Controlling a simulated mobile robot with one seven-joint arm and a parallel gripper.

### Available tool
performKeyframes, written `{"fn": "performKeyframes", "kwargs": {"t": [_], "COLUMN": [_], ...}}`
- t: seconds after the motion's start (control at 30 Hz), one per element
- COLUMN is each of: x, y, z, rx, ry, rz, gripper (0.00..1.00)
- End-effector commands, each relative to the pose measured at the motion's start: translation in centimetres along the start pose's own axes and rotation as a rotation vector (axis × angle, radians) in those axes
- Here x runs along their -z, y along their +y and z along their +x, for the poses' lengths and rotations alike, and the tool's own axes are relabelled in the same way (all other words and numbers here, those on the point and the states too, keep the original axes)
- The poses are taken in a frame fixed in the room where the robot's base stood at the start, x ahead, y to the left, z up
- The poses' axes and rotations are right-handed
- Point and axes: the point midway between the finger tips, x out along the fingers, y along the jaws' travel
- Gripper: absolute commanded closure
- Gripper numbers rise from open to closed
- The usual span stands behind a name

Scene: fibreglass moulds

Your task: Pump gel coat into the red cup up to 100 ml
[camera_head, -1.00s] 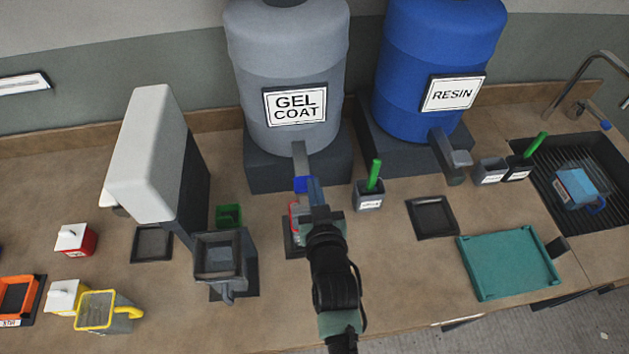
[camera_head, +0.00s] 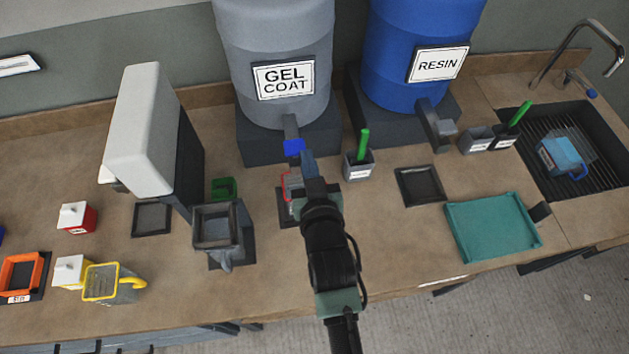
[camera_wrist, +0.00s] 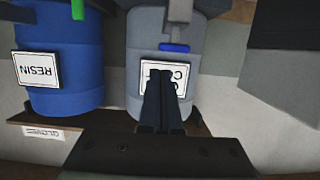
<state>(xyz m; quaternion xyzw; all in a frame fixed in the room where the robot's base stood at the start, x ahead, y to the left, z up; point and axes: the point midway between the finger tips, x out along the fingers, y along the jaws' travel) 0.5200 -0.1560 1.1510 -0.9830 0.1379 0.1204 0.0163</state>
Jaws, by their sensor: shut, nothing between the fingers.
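The grey gel coat drum (camera_head: 278,40) stands on a dark block at the back of the counter. Its spout ends in a blue lever or pump head (camera_head: 294,147), which also shows in the wrist view (camera_wrist: 174,48). The red-rimmed cup (camera_head: 287,185) stands below the spout on a dark pad, largely hidden by my gripper and arm. I cannot see its fill level. My gripper (camera_head: 308,163) is shut and empty, just in front of and beside the blue part. In the wrist view its closed fingers (camera_wrist: 163,82) point toward the drum label; whether they touch the blue part I cannot tell.
A grey holder with a green-handled tool (camera_head: 359,162) stands right of my gripper. A grey funnel-like container (camera_head: 218,228) and a green cup (camera_head: 223,188) stand left. The blue resin drum (camera_head: 415,50) and a teal tray (camera_head: 492,227) are to the right.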

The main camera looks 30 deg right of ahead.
Motion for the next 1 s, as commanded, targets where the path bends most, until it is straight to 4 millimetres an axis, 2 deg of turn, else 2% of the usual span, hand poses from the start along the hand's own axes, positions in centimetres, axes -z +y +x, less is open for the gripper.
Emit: {"fn": "performKeyframes", "kwargs": {"t": [0.2, 0.4, 0.6, 1.0], "x": [-0.3, -0.1, 0.0, 0.1], "y": [0.0, 0.0, 0.0, 0.0], "z": [-3.7, -5.8, -6.5, -6.5], "rx": [-0.001, -0.001, 0.000, 0.000], "ry": [0.001, 0.002, 0.003, 0.004], "rz": [0.000, 0.001, 0.002, 0.002], "gripper": [1.00, 1.00, 1.00, 1.00]}}
